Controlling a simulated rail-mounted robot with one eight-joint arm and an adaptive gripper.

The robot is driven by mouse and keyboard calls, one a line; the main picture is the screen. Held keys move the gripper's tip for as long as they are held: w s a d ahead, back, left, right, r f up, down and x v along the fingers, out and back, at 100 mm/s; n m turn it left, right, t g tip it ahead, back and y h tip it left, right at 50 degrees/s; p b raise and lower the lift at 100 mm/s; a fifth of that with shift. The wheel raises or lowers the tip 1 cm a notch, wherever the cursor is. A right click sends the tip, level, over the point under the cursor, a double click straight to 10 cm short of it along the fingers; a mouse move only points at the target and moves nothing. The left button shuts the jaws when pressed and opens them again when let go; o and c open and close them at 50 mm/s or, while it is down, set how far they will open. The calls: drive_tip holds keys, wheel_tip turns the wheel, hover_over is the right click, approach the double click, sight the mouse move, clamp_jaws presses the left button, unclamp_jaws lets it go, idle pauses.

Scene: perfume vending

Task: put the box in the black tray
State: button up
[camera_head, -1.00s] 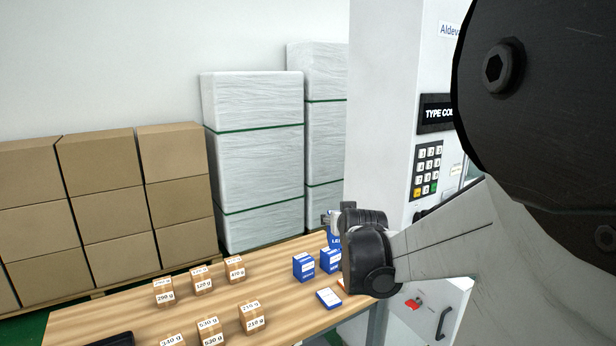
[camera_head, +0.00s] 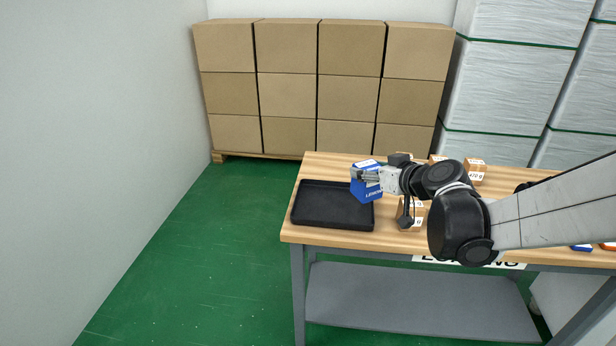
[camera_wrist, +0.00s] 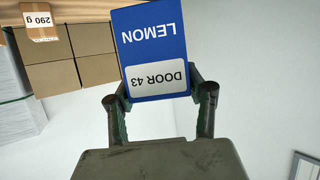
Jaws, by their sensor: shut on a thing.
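A blue box (camera_head: 365,188) is in my gripper (camera_head: 372,176), beside the right edge of the black tray in the head view. In the wrist view the box (camera_wrist: 152,45) shows upside down, with the words LEMON and DOOR 43, and my gripper (camera_wrist: 160,100) has a finger on each side of it. The black tray (camera_head: 307,217) lies on the left end of the wooden table and looks empty. The box seems held above the table near the tray's back right corner; its exact height cannot be told.
Small brown weight boxes (camera_head: 475,170) stand on the wooden table (camera_head: 335,165), some partly hidden by my arm. A blue box (camera_head: 580,247) lies at the far right. Large cartons (camera_head: 290,90) are stacked behind the table. Green floor (camera_head: 210,260) is free at the left.

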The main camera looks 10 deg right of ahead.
drive_tip(key=a+f+n+g+y+b, duration=0.1)
drive_tip(key=a+f+n+y, duration=0.1)
drive_tip(key=a, duration=0.5)
drive_tip(key=shift+w+d+f+b, duration=0.35)
drive_tip(key=shift+w+f+b, duration=0.3)
drive_tip(key=shift+w+f, duration=1.2)
drive_tip(key=shift+w+d+f+b, duration=0.3)
drive_tip(key=shift+w+f+b, duration=0.4)
drive_tip(key=shift+w+f, duration=1.2)
drive_tip(key=shift+w+d+f+b, duration=0.35)
drive_tip(key=shift+w+f+b, duration=0.3)
drive_tip(key=shift+w+f, duration=1.2)
drive_tip(key=shift+w+r, duration=0.15)
drive_tip(key=shift+w, duration=0.15)
drive_tip(key=o, duration=1.2)
drive_tip(key=shift+o, duration=0.2)
drive_tip(key=shift+r, duration=0.1)
